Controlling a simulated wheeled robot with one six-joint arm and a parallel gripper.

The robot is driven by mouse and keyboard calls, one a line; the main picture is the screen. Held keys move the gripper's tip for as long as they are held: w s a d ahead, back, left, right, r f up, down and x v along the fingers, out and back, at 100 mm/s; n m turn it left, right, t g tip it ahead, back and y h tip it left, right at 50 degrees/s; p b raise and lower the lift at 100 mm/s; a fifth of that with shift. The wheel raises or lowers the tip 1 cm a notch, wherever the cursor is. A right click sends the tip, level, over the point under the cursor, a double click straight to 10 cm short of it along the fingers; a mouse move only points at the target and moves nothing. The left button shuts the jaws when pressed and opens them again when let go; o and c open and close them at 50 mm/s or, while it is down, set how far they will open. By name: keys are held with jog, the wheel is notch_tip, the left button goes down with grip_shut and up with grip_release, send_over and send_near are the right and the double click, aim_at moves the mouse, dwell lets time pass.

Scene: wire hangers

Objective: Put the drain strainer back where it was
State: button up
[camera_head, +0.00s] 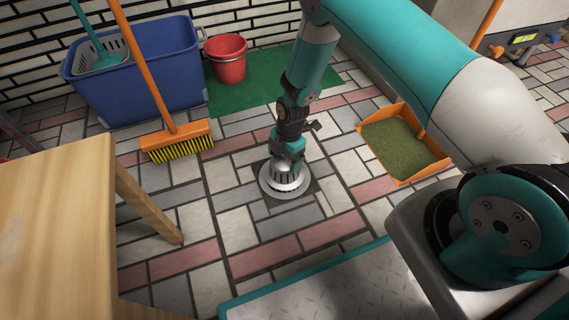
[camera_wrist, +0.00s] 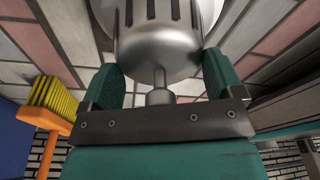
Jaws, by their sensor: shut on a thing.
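The drain strainer (camera_head: 284,177) is a silver domed piece with slots, standing upright at a round drain with a pale ring (camera_head: 272,192) in the tiled floor. In the wrist view the strainer (camera_wrist: 165,42) fills the top middle, with a short stem pointing at my gripper's palm. My gripper (camera_head: 289,160) points down over the drain and is shut on the strainer. In the wrist view its teal fingers (camera_wrist: 160,80) press on both sides of the dome. The drain opening is hidden under the strainer; I cannot tell whether the strainer is fully seated.
An orange broom (camera_head: 177,138) and a blue bucket (camera_head: 150,85) stand at the back left. An orange dustpan (camera_head: 402,147) lies right of the drain. A wooden table (camera_head: 60,225) is at left.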

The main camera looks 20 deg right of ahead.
notch_tip(320, 180, down, 2)
jog(key=shift+f, duration=0.1)
jog(key=o, duration=1)
jog(key=shift+o, duration=0.2)
